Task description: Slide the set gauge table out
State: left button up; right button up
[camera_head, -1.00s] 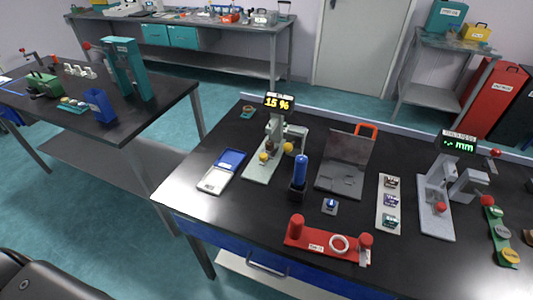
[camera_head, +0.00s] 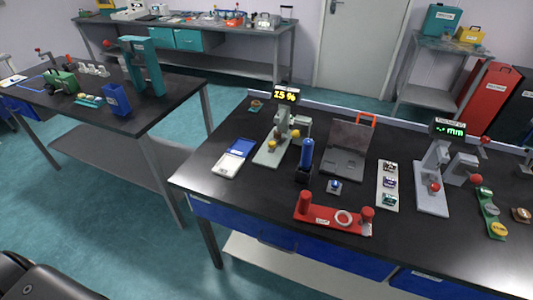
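A bench gauge with a black display (camera_head: 287,95) reading a percentage in yellow, apparently 15 %, stands on the black-topped bench at the middle. It has a grey upright column and a long pale base plate (camera_head: 266,158) with small yellow parts on it. I cannot read a name on it, and I cannot tell where its sliding table lies. A second gauge, with a green "mm" display (camera_head: 449,129) and a light grey base (camera_head: 432,202), stands further right. Neither of my grippers is in view.
Around the gauges are a blue-and-white tray (camera_head: 234,158), a blue cylinder (camera_head: 305,157), a grey case with orange handle (camera_head: 345,148), a sample strip (camera_head: 388,186) and a red fixture (camera_head: 333,215). Blue drawers (camera_head: 238,221) front the bench. Its left front corner is clear.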

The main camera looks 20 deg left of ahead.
aim_at(272, 143)
jog(key=k, duration=0.15)
jog(key=u, duration=1.1)
jog(key=i, duration=0.6)
jog(key=z, duration=1.05)
